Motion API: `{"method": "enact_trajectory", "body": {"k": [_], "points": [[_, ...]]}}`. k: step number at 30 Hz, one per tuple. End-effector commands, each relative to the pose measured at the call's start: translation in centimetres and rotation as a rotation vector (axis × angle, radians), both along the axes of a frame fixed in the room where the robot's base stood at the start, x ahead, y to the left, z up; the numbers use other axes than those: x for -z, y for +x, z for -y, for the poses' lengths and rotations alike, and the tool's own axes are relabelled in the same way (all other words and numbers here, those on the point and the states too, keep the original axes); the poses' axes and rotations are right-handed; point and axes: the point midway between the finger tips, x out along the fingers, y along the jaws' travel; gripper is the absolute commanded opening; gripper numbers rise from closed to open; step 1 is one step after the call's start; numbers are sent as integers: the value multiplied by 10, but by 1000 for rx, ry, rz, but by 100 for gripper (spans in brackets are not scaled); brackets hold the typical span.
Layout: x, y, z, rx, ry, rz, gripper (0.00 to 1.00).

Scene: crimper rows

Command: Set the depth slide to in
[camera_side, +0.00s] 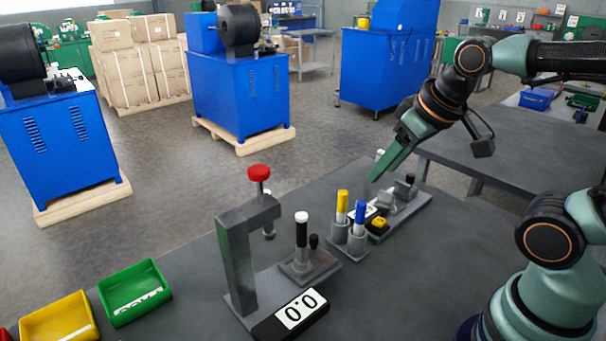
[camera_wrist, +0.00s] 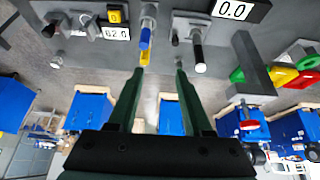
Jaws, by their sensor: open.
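My gripper (camera_side: 378,174) has green fingers and hangs over the far end of the bench, above the far station. In the wrist view my gripper (camera_wrist: 160,68) is open, its two fingers apart with nothing held. No label marks the depth slide. A grey block with a small black knob (camera_side: 314,242) and a black, white-topped post (camera_side: 302,240) stands beside the press frame (camera_side: 237,262). The knob also shows in the wrist view (camera_wrist: 175,38), ahead of the fingers. The far station has another black knob (camera_side: 408,180). Its slide position is too small to tell.
Yellow (camera_side: 342,205) and blue (camera_side: 360,215) markers stand upright in holders between the stations. A display (camera_side: 301,309) reads 0.0; another (camera_wrist: 115,33) appears to read 62.0. The press has a red knob (camera_side: 259,173). Green (camera_side: 134,292) and yellow (camera_side: 58,318) bins sit left.

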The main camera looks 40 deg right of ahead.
Motion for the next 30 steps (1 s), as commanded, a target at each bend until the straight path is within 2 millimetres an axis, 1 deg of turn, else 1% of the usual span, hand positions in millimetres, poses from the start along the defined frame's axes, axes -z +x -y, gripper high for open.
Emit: {"method": "enact_trajectory", "body": {"k": [2, 3, 8, 11, 17, 23, 27, 30], "points": [[0, 0, 0, 0, 0, 0, 50], [0, 0, 0, 0, 0, 0, 57], [0, 5, -2, -16, -5, -23, 57], [0, 16, -5, -47, -16, -67, 57], [9, 48, -14, -139, -45, -190, 57], [30, 83, -26, -236, -70, -310, 57], [52, 104, -34, -302, -82, -390, 57], [68, 115, -39, -340, -89, -436, 57]]}}
